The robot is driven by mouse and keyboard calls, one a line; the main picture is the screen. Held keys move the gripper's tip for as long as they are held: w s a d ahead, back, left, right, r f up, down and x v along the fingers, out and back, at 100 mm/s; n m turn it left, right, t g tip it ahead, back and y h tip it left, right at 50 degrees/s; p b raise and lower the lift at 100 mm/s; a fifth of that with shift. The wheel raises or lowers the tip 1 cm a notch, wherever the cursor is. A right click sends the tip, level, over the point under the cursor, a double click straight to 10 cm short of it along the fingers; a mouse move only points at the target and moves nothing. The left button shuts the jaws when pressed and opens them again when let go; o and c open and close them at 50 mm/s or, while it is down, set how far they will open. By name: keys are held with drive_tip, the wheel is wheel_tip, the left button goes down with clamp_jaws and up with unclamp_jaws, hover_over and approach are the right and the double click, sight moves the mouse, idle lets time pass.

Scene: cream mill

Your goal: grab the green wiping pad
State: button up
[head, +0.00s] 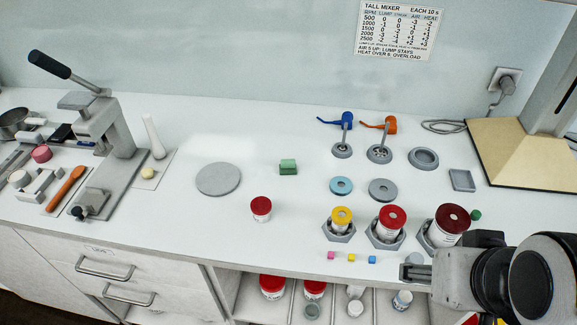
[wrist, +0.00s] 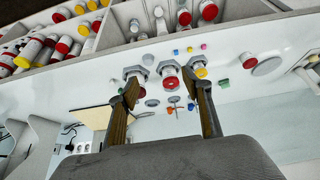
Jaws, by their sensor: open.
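The green wiping pad (head: 288,167) is a small block lying on the white counter, right of the round grey disc (head: 218,179). In the wrist view a small green patch that looks like the pad (wrist: 224,84) lies just right of the right finger. My gripper (wrist: 167,90) is open and empty, with its two fingers wide apart. In the head view my gripper (head: 416,271) is at the lower right, beyond the counter's front edge and well away from the pad. Its fingers are mostly hidden there.
A red-lidded jar (head: 261,208) stands in front of the pad. Three jars in hexagonal holders, including the yellow-lidded one (head: 341,219), stand between my gripper and the pad. Blue (head: 346,120) and orange (head: 390,124) handled tools stand behind. A lever press (head: 105,130) is at left.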

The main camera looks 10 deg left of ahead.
drive_tip(key=shift+c, duration=0.3)
drive_tip(key=w+a+f+n+t+y, duration=0.1)
drive_tip(key=w+a+f+t+y, duration=0.1)
drive_tip(key=w+a, duration=0.7)
drive_tip(key=w+a+f+n+t+y, duration=0.15)
drive_tip(key=w+a, duration=0.45)
drive_tip(key=w, duration=0.7)
drive_tip(key=t, duration=0.4)
approach(286, 161)
drive_tip(key=shift+w+r+g+h, duration=0.2)
drive_tip(key=shift+w+g+h, duration=0.05)
drive_tip(key=shift+w, duration=0.6)
drive_tip(key=shift+w+a+f+t, duration=0.1)
drive_tip(key=shift+a+f+t, duration=0.3)
drive_tip(key=shift+a+f, duration=0.15)
drive_tip(key=shift+x, duration=1.35)
